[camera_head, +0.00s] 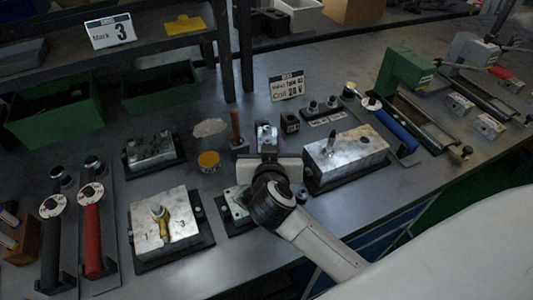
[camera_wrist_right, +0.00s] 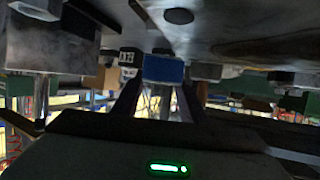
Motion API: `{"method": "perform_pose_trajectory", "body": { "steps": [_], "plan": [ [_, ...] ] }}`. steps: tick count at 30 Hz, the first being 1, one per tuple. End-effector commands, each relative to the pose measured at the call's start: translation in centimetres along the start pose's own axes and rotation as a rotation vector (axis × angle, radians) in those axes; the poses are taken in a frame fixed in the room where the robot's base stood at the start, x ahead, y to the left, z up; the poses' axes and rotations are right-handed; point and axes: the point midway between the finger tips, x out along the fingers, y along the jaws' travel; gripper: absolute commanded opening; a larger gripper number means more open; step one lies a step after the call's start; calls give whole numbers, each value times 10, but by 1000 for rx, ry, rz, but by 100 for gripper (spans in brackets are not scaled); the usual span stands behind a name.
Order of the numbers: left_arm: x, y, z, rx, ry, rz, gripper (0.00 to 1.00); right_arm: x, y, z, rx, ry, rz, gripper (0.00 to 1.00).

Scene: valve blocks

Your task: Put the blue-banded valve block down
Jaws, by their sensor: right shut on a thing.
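My right gripper (camera_head: 268,153) is above the workbench near the middle of the head view, its arm coming in from the lower right. It is shut on the blue-banded valve block (camera_head: 266,135), a small metal piece mostly hidden behind the gripper. In the right wrist view the block's blue band (camera_wrist_right: 163,69) shows between the two fingers (camera_wrist_right: 160,103). That view appears upside down, with the grey bench surface at its top. I cannot tell whether the block touches the surface. My left gripper is not in view.
A metal block on a dark base (camera_head: 345,155) stands right of the gripper, and another (camera_head: 165,225) at lower left. A "Coil 24 V" sign (camera_head: 287,86) stands behind.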

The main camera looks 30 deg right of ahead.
Motion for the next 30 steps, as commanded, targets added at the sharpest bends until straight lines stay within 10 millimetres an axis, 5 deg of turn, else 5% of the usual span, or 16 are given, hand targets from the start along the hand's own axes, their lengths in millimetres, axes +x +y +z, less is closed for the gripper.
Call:
{"method": "perform_pose_trajectory", "body": {
  "steps": [6, 17, 18, 30],
  "plan": [
    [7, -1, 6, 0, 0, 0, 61, 11, 0, 27, 1, 1, 0, 3],
    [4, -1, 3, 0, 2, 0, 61, 12, 0, 29, -1, 2, 0, 3],
    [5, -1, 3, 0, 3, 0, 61, 13, 0, 31, -1, -2, 1, 44],
    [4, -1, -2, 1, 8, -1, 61, 9, 0, 26, 1, -2, 0, 47]
  ]
}}
